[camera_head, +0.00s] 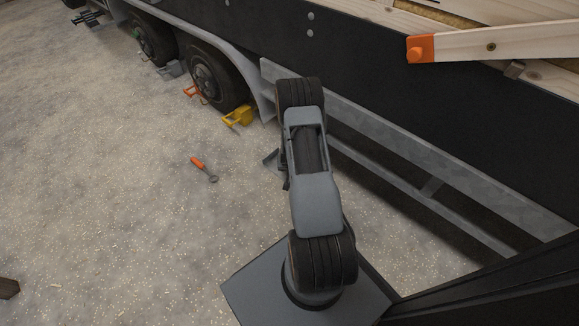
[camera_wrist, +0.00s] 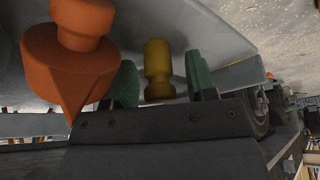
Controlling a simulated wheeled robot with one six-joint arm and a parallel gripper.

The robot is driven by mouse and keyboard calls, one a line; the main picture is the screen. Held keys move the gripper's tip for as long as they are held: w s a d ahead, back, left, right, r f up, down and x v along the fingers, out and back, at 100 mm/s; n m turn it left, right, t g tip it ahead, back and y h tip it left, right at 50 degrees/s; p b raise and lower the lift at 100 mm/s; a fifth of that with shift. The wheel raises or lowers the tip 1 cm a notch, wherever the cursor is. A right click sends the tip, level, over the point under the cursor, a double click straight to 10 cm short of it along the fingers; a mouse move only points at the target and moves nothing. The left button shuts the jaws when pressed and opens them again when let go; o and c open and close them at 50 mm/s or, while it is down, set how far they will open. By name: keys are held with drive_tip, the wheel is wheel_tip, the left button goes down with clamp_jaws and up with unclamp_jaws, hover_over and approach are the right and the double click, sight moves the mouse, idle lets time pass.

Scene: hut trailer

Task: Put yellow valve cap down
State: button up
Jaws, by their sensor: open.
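The yellow valve cap (camera_wrist: 158,72) shows in the wrist view. It is a small stepped cylinder against a grey surface. My gripper (camera_wrist: 163,86) is open around it, with one green pad on each side and a visible gap between the cap and each pad. In the head view my arm covers this area, and the cap does not show there.
A large orange pointed piece (camera_wrist: 72,65) is close beside the left pad. In the head view, a yellow wheel chock (camera_head: 240,116) stands by the trailer wheel (camera_head: 208,75). An orange-handled tool (camera_head: 204,168) lies on the open gravel. The trailer's side rail (camera_head: 390,150) runs along the right.

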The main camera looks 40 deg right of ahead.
drive_tip(key=shift+r+p, duration=0.3)
drive_tip(key=shift+r, duration=0.1)
drive_tip(key=s+a+r+n+y+p, duration=0.1)
drive_tip(key=a+r, duration=0.4)
drive_tip(key=r, duration=0.5)
drive_tip(key=s+a+r+n+p, duration=0.2)
drive_tip(key=a+r, duration=0.4)
drive_tip(key=r, duration=0.4)
drive_tip(key=s+a+r+n+y+p, duration=0.1)
drive_tip(key=a+r, duration=0.4)
drive_tip(key=r, duration=0.6)
drive_tip(key=s+a+r+n+g, duration=0.1)
drive_tip(key=s+a+r+n, duration=0.2)
drive_tip(key=s+a+r, duration=0.5)
drive_tip(key=s+r, duration=0.1)
drive_tip(key=s, duration=0.3)
drive_tip(key=shift+r+y, duration=0.3)
drive_tip(key=shift+r, duration=0.1)
drive_tip(key=shift+r+p, duration=0.1)
drive_tip(key=shift+p, duration=0.2)
